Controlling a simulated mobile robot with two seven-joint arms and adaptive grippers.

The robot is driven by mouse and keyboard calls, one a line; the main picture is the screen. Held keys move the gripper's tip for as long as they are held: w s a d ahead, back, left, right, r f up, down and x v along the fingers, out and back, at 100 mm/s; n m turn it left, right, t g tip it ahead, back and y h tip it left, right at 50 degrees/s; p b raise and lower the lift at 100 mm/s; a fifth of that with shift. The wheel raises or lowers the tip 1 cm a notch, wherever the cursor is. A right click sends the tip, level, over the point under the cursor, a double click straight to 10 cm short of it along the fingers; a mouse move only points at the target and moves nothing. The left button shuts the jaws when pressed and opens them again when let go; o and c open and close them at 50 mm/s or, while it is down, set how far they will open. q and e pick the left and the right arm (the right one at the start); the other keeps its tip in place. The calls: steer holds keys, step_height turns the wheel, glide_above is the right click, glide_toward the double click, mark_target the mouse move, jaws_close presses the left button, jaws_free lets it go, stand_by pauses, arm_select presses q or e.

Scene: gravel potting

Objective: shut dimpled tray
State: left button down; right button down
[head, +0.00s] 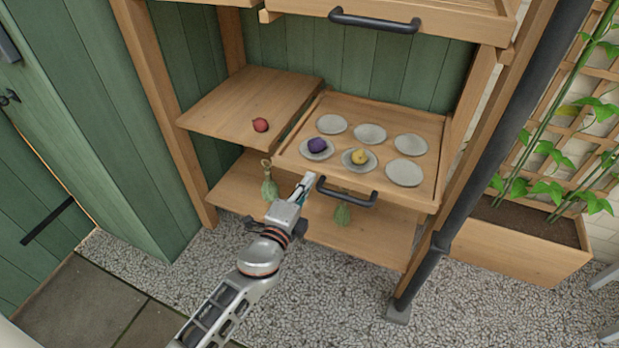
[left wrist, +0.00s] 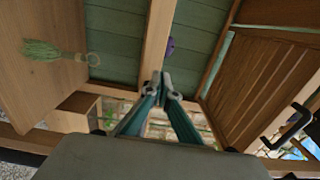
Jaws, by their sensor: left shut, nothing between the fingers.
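The dimpled tray (head: 290,158) is a wooden pull-out tray with several pale round dimples, standing out from the shelf frame. A purple lump (head: 317,145) lies in a front left dimple and a yellow lump (head: 359,157) in the front middle one. A black bar handle (head: 347,193) is on the tray's front. My left gripper (head: 307,181) is shut and empty at the tray's front edge, just left of the handle; I cannot tell whether it touches. In the left wrist view the shut fingertips (left wrist: 161,84) point at a wooden strip, with the purple lump (left wrist: 170,46) beyond. My right gripper is not in view.
A wooden shelf (head: 225,105) with a red lump (head: 260,125) is left of the tray. An upper drawer with a black handle (head: 375,20) is above. A dark pole (head: 480,140) stands at right. Gravel ground (head: 330,290) is open in front.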

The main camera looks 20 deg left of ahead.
mark_target(317, 165)
arm_select(q)
steer(key=shift+w, duration=0.7)
steer(key=shift+w, duration=0.1)
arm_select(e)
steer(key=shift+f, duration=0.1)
arm_select(q)
steer(key=shift+w, duration=0.35)
steer(key=w, duration=0.1)
steer(key=w+b, duration=0.1)
steer(key=w, duration=0.1)
steer(key=shift+w+d+f, duration=0.15)
steer(key=shift+w+f, duration=0.05)
steer(key=shift+w, duration=0.35)
steer(key=shift+r, duration=0.3)
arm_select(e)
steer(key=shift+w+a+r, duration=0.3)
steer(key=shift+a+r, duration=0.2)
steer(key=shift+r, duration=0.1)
